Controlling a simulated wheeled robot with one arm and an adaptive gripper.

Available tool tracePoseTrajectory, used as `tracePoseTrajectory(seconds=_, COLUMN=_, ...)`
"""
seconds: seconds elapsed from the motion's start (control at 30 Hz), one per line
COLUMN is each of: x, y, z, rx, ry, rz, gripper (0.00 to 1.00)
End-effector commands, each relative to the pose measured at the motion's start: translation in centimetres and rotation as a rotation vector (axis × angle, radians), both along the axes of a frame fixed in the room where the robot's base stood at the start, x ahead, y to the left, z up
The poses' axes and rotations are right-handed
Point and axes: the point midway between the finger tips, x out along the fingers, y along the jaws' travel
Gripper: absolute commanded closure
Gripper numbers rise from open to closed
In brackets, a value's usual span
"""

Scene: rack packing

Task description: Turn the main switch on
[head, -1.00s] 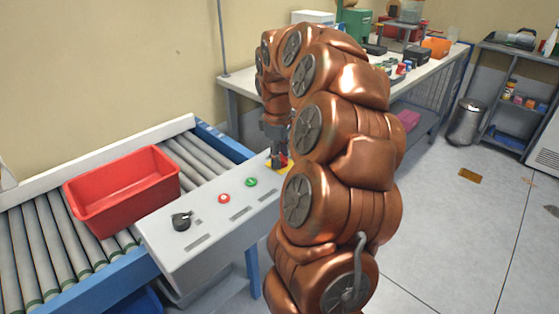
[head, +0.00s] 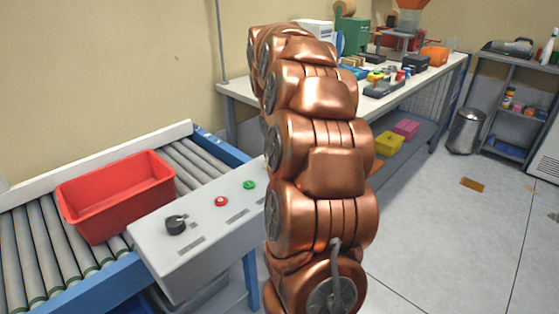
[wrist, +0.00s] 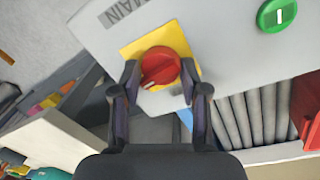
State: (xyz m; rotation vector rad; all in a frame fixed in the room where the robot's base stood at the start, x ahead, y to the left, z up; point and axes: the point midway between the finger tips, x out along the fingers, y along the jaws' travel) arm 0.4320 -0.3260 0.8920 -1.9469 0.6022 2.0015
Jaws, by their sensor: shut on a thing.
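The main switch (wrist: 160,64) is a round red knob on a yellow square plate (wrist: 137,47), beside the printed word MAIN, in the wrist view. My gripper (wrist: 160,78) has a finger on each side of the knob and is shut on it. A small white mark shows at the knob's lower edge, but I cannot tell whether it means on or off. In the head view the switch and my gripper are hidden behind my arm. The grey control panel (head: 203,243) carries the switch.
The panel also has a green button (head: 249,185), a red button (head: 221,201) and a black knob (head: 176,225). A red bin (head: 115,195) sits on the roller conveyor (head: 52,250) behind it. A cluttered workbench (head: 240,88) stands at the back.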

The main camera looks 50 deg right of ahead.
Motion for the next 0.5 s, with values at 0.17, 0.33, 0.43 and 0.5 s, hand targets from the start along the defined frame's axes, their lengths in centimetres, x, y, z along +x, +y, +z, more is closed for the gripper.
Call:
tracePoseTrajectory(seconds=0.17, x=0.09, y=0.2, z=-0.23, rx=0.007, ry=0.001, rz=-0.072, gripper=0.91)
tracePoseTrajectory(seconds=0.33, x=0.1, y=0.22, z=-0.17, rx=0.008, ry=0.001, rz=-0.108, gripper=0.91)
tracePoseTrajectory(seconds=0.43, x=0.12, y=0.23, z=-0.14, rx=0.008, ry=0.0, rz=-0.119, gripper=0.91)
tracePoseTrajectory(seconds=0.5, x=0.12, y=0.23, z=-0.12, rx=0.007, ry=0.0, rz=-0.121, gripper=0.91)
